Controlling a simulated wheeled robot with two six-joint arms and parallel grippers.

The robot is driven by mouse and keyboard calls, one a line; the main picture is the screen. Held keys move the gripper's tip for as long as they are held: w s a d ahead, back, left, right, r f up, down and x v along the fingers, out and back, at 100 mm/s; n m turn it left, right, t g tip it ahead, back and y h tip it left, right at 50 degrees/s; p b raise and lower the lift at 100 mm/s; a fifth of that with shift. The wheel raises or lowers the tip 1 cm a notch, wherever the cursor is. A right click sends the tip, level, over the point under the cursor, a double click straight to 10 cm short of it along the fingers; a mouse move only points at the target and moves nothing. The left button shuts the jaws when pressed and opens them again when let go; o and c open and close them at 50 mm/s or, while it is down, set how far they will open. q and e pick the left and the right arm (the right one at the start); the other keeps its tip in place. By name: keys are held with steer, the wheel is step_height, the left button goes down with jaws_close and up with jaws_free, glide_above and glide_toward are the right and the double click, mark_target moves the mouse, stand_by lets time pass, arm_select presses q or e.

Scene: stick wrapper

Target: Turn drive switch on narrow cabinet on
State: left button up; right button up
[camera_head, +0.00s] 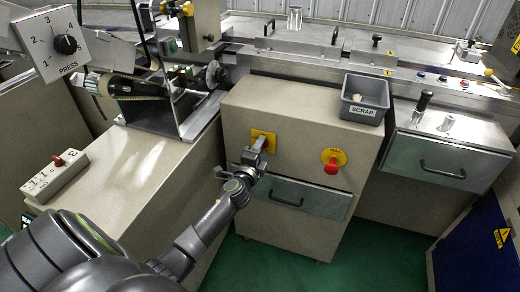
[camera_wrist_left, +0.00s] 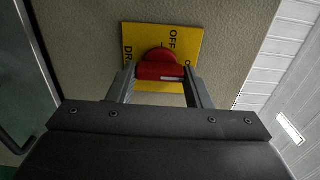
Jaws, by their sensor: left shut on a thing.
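The drive switch is a red rotary knob (camera_wrist_left: 160,65) on a yellow plate (camera_wrist_left: 188,42), and "OFF" and part of "DR" can be read on the plate. In the head view the yellow plate (camera_head: 263,139) sits on the front of the narrow beige cabinet (camera_head: 290,105), upper left. My left gripper (camera_head: 257,152) reaches the switch and hides most of it. In the left wrist view the fingers of this gripper (camera_wrist_left: 160,88) are shut on the red knob, one on each side. The knob's white mark lies between the fingers. My right gripper is in neither view.
A red stop button (camera_head: 331,167) on a yellow disc sits to the right on the same cabinet. Below is a drawer (camera_head: 300,197) with a black handle. A grey SCRAP bin (camera_head: 364,99) stands on top. A rotary PRESS selector (camera_head: 66,45) is at upper left.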

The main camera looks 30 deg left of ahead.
arm_select(q)
steer(key=shift+f, duration=0.1)
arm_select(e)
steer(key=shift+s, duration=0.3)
arm_select(q)
steer(key=o, duration=1)
steer(key=shift+s, duration=0.15)
steer(key=v, duration=1.7)
steer(key=shift+d, duration=0.15)
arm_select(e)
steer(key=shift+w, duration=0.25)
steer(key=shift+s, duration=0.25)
